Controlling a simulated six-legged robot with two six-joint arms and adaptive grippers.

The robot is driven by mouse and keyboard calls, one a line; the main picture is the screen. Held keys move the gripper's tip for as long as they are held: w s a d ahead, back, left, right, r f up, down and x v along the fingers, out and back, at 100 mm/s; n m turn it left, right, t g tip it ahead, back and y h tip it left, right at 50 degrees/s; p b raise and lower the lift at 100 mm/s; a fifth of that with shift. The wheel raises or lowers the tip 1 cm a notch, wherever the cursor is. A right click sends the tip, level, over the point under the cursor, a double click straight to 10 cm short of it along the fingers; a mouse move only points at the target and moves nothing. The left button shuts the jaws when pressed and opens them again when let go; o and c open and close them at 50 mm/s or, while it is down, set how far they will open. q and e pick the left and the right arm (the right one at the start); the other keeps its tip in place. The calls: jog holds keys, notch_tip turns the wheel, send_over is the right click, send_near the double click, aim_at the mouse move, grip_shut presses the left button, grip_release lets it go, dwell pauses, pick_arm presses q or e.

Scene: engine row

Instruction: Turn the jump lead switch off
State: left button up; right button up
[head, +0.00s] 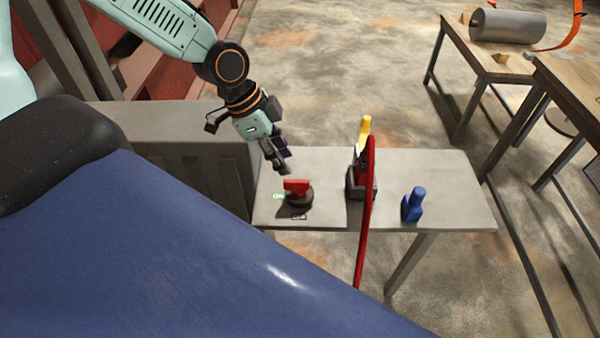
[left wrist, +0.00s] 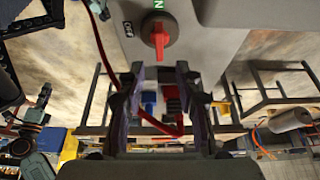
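The jump lead switch has a red handle (head: 297,187) on a round dark base (head: 296,202), on the left part of a grey bench. In the left wrist view the red handle (left wrist: 159,40) lies along the line to the green ON label, partly cut off at the top edge. A black OFF label (left wrist: 128,29) is left of it. My left gripper (head: 281,167) is just above and behind the switch in the head view. Its two fingers (left wrist: 160,92) are apart with nothing held between them. What looks like my right arm shows small at the wrist view's lower left; its fingers are unclear.
A red cable (head: 367,215) hangs in front of a yellow-topped, dark-based device (head: 363,180), right of the switch. A blue object (head: 413,205) stands further right on the bench (head: 460,190). Another table with a grey cylinder (head: 508,26) is at the back right.

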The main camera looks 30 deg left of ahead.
aim_at(296, 180)
pick_arm(q)
jog(key=b+x, duration=0.2)
jog(key=x, duration=0.1)
jog(key=b+x, duration=0.2)
jog(key=shift+s+f, duration=0.15)
jog(key=shift+f, duration=0.3)
jog(key=shift+b+x, duration=0.85)
jog(key=shift+b, duration=0.2)
jog(key=shift+c, duration=0.4)
jog(key=shift+c, duration=0.8)
grip_shut()
